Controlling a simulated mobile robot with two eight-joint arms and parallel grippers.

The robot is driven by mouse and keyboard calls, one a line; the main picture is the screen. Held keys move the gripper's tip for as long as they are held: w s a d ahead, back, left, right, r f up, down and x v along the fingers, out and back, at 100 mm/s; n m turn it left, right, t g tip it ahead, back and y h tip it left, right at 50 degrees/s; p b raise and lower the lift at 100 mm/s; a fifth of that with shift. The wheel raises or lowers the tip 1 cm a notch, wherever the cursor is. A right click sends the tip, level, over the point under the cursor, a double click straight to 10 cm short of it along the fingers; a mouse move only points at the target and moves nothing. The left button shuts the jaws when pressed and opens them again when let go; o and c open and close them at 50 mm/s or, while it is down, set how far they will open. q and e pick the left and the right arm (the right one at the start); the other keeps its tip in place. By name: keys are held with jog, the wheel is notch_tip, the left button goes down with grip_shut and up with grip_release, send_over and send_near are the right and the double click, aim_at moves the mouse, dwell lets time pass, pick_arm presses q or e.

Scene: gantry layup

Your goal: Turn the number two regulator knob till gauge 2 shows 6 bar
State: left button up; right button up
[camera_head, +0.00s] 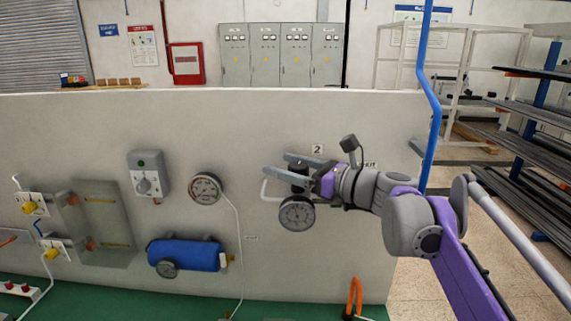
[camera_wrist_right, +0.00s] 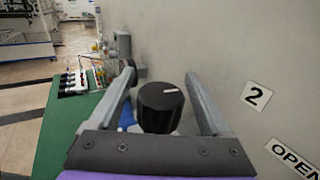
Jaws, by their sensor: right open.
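The black regulator knob (camera_wrist_right: 160,108) stands between the two fingers of my right gripper (camera_wrist_right: 160,78) in the right wrist view, with gaps visible beside it. Its white mark lies roughly crosswise. In the head view the right gripper (camera_head: 276,163) is open at the regulator, its fingers pointing left. The knob (camera_head: 299,167) is partly hidden by the fingers there. The round gauge (camera_head: 297,214) sits just below; its reading is too small to tell. The label 2 (camera_head: 317,149) is on the wall above, and also shows in the wrist view (camera_wrist_right: 256,96). My left gripper is not in view.
Another gauge (camera_head: 205,188) hangs left of the regulator on the pale panel (camera_head: 340,250). A grey switch box (camera_head: 148,174) and a blue tank (camera_head: 188,255) are further left. A blue vertical pipe (camera_head: 430,100) and racks (camera_head: 535,120) stand at the right.

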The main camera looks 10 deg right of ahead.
jog(key=shift+w+a, duration=0.1)
grip_shut()
dwell(0.4)
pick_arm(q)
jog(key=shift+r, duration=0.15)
pick_arm(e)
jog(key=shift+m+t+h, duration=0.3)
jog(key=shift+t, duration=0.1)
